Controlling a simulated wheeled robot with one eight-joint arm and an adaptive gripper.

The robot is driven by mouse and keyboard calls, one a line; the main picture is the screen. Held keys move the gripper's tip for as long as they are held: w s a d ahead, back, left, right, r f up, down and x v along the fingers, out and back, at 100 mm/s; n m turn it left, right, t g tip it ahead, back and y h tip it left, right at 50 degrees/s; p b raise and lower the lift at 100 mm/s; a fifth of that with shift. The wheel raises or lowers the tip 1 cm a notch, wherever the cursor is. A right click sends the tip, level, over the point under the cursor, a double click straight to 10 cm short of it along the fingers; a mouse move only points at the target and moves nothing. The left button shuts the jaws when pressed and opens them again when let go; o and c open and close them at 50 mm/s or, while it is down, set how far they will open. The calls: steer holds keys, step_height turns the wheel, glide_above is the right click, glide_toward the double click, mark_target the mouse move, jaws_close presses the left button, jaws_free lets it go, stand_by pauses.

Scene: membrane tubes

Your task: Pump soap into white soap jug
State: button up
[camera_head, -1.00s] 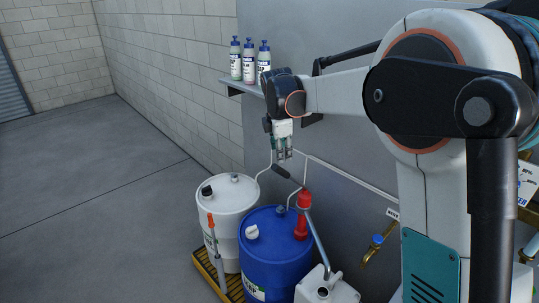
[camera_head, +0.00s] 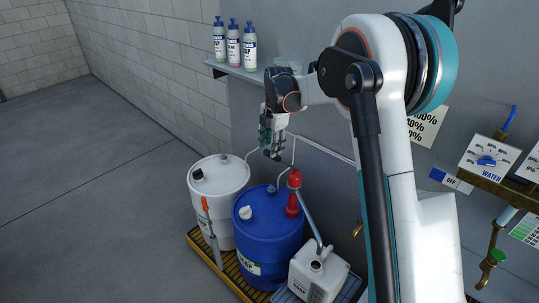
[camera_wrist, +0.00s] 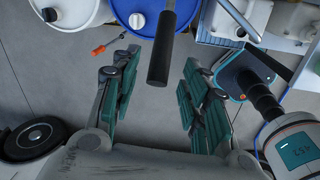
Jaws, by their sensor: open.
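The blue soap drum (camera_head: 262,235) stands by the wall with a red pump (camera_head: 294,192) on its top. A metal spout runs from the pump down toward the white soap jug (camera_head: 312,276), whose mouth is uncovered. The drum (camera_wrist: 143,14) and jug (camera_wrist: 240,18) also show in the wrist view. My gripper (camera_wrist: 158,70) is open. The black pump handle (camera_wrist: 161,63) lies between and beyond its fingertips, with gaps on both sides. In the head view my gripper (camera_head: 271,150) is just above the pump's upper left and mostly hides the handle.
A white drum (camera_head: 218,178) stands left of the blue one on a yellow pallet (camera_head: 237,277). Several bottles (camera_head: 233,45) stand on a wall shelf above my gripper. Water controls (camera_head: 487,165) and taps are at right. The floor at left is clear.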

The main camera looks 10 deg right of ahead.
steer(key=shift+w+a+f, duration=0.1)
steer(key=shift+w+f, duration=0.1)
steer(key=shift+f, duration=1.1)
steer(key=shift+w+a+f, duration=0.1)
steer(key=shift+w+f, duration=0.05)
steer(key=shift+f, duration=1.1)
jaws_close()
